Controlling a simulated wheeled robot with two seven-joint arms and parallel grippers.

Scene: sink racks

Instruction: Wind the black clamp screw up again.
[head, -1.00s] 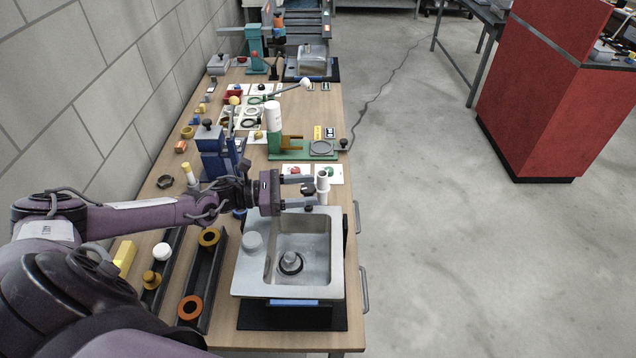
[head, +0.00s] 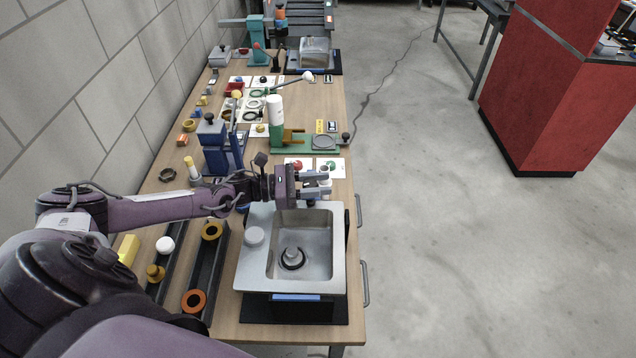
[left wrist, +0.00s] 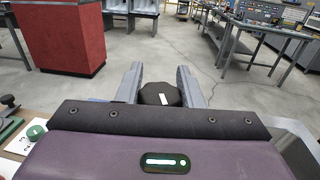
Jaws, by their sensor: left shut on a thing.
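The black clamp screw (left wrist: 160,95) shows in the left wrist view as a dark faceted knob with a white mark on top. It sits between the two grey fingers of my left gripper (left wrist: 160,78), which is shut on it. In the head view my left gripper (head: 318,184) is over the back edge of the metal sink (head: 252,275). There the fingers largely hide the screw, and its threads cannot be seen. My right gripper is not in view.
A blue press (head: 222,155) and a green fixture (head: 290,142) stand behind. A dark channel rack (head: 205,275) is left of the sink.

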